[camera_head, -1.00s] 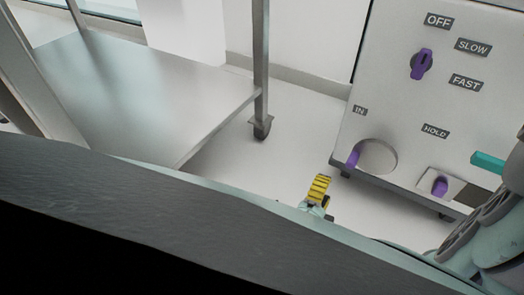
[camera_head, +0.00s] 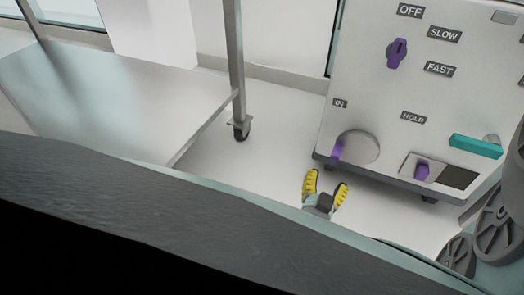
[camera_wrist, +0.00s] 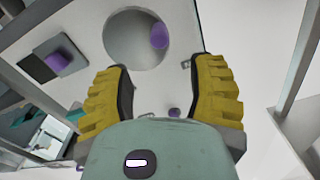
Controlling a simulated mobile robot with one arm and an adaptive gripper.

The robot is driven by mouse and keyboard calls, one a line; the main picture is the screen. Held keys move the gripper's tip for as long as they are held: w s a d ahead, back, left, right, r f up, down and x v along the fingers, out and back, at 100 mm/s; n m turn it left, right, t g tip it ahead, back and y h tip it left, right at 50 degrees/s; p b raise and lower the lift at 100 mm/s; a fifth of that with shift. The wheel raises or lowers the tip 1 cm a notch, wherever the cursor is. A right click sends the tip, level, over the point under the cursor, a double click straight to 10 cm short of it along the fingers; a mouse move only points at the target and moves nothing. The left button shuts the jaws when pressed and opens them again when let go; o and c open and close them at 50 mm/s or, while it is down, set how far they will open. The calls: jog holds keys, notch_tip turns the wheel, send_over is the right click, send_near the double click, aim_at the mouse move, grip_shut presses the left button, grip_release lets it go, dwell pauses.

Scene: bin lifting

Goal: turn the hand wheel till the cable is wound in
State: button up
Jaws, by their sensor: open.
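The hand wheel (camera_head: 361,148) is a pale round disc low on the grey panel, under the IN label, with a purple handle (camera_head: 337,149) at its left edge. In the wrist view the wheel (camera_wrist: 128,42) is ahead of my gripper, and its purple handle (camera_wrist: 159,36) is at the wheel's right. My gripper (camera_head: 326,186) has yellow padded fingers spread apart, below and left of the wheel in the head view. The wrist view shows my gripper (camera_wrist: 160,95) empty, apart from the wheel and handle. I see no cable.
The panel (camera_head: 375,95) also carries a purple OFF/SLOW/FAST knob (camera_head: 397,53), a purple HOLD switch (camera_head: 422,172) and a teal bar (camera_head: 475,146). A metal trolley with a shelf (camera_head: 120,100) stands at left, its caster (camera_head: 241,130) on the floor. Open floor lies between trolley and panel.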

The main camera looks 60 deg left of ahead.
aim_at(335, 159)
jog(key=b+x, duration=0.5)
jog(key=x, duration=0.5)
jog(key=shift+w+f, duration=0.15)
jog(key=shift+f, duration=0.05)
jog(key=shift+w+a+r+b, duration=0.25)
jog(key=shift+w+a+b, duration=0.2)
jog(key=shift+w+b, duration=0.25)
grip_shut()
